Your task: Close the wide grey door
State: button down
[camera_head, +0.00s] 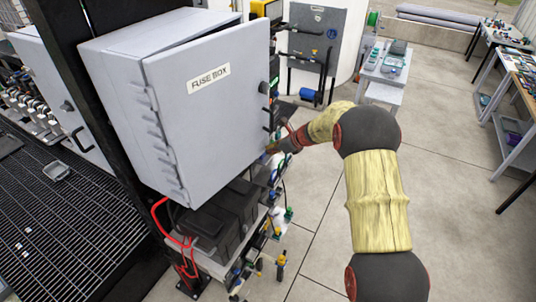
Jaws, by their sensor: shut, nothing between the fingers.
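The wide grey door (215,110) carries a FUSE BOX label and is hinged along its left side on a grey box (130,45). A dark gap shows between the door's top edge and the box, so the door stands ajar. My gripper (272,148) is at the lower part of the door's free right edge. It is shut and holds nothing. Its tips are small and partly hidden, so I cannot tell whether they touch the door. My arm reaches in from the lower right.
A black post (75,60) stands left of the box. Black cases (215,222) and red cables (163,215) sit below, on a cluttered shelf. A small table (385,65) stands behind, and workbenches (515,110) line the right. The floor at right is open.

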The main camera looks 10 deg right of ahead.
jog(key=shift+n+y, duration=0.3)
jog(key=shift+n, duration=0.1)
jog(key=w+a, duration=0.2)
jog(key=w+a+p, duration=0.1)
jog(key=w+a, duration=0.1)
jog(key=w, duration=0.1)
jog(key=shift+w+a+r, duration=0.2)
jog(key=shift+w+a, duration=0.15)
jog(key=shift+a, duration=0.05)
jog(key=shift+w+r, duration=0.1)
